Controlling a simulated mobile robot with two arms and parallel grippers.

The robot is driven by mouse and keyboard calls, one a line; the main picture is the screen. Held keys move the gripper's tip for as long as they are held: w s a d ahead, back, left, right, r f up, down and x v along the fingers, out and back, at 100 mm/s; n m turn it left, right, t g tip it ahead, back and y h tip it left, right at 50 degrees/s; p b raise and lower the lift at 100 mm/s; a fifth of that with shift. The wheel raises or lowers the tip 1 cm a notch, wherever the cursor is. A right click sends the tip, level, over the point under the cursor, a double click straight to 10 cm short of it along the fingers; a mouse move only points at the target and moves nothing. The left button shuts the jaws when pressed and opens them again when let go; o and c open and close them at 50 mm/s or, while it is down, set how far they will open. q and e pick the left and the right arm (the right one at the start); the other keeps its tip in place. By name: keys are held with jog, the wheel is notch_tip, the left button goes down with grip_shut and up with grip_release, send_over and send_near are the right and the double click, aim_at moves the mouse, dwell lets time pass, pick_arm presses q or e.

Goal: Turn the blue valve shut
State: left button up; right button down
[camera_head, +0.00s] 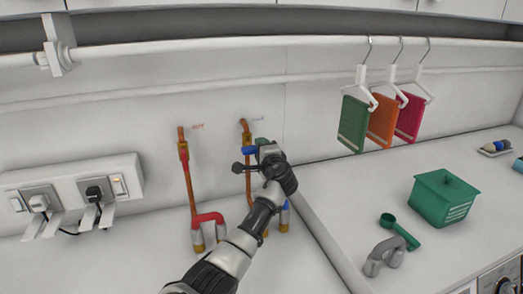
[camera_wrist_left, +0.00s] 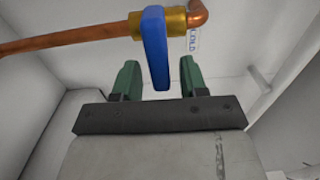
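The blue valve handle (camera_head: 249,151) sits on a copper pipe under a small label, right of the red-handled pipe in the head view. In the left wrist view the blue handle (camera_wrist_left: 155,45) is a flat lever on a brass fitting (camera_wrist_left: 174,22), pointing across the pipe. My left gripper (camera_head: 260,147) is at the valve and partly hides it and the pipe below. In the wrist view its green fingers (camera_wrist_left: 158,74) are open, one on each side of the lever's end, with visible gaps. My right gripper is not in view.
The red valve (camera_head: 184,152) and hot pipe are close on the left. A socket strip (camera_head: 72,192) with plugs is further left. On the right counter are a green basket (camera_head: 442,197), a green scoop (camera_head: 398,231) and a grey curved piece (camera_head: 384,256). Cloths (camera_head: 382,122) hang above.

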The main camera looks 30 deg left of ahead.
pick_arm(q)
jog(key=b+v, duration=0.2)
jog(key=v, duration=0.9)
jog(key=shift+b, duration=0.4)
jog(key=shift+a, duration=0.1)
